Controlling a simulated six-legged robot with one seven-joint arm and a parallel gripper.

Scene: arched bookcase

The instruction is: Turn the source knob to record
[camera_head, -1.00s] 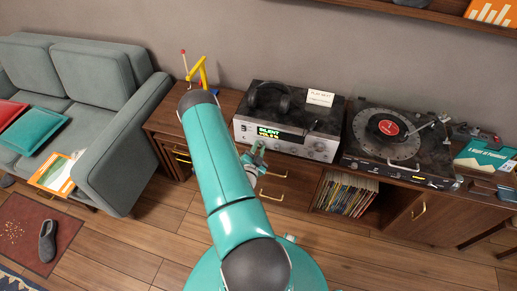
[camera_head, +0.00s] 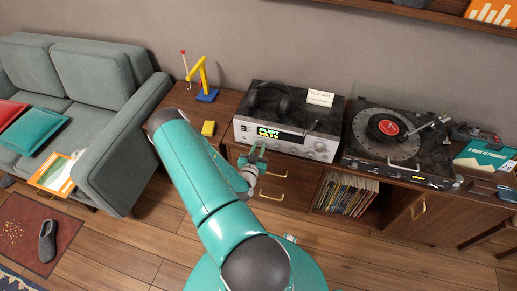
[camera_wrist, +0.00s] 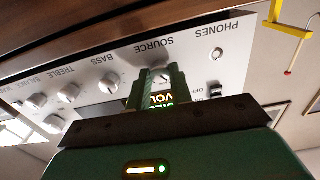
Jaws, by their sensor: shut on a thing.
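The silver receiver (camera_head: 240,130) with a black top stands on the wooden cabinet. Its lit display (camera_head: 268,132) reads "SILENT" with a volume line under it. In the wrist view its front panel (camera_wrist: 120,62) appears upside down, with labels PHONES, SOURCE, BASS and TREBLE. The source knob (camera_wrist: 160,74) is below the SOURCE label, mostly hidden between my green fingers. My gripper (camera_wrist: 160,76) is shut on this knob. In the head view my gripper (camera_head: 257,152) is at the left part of the receiver's front. The knob's pointer cannot be made out.
Headphones (camera_head: 270,97) and a white card (camera_head: 320,98) lie on the receiver. A turntable (camera_head: 365,150) stands to its right. A yellow block (camera_head: 208,128) and a yellow-and-blue crane toy (camera_head: 203,80) are at the left. Other knobs (camera_wrist: 68,93) line the panel beside my fingers.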

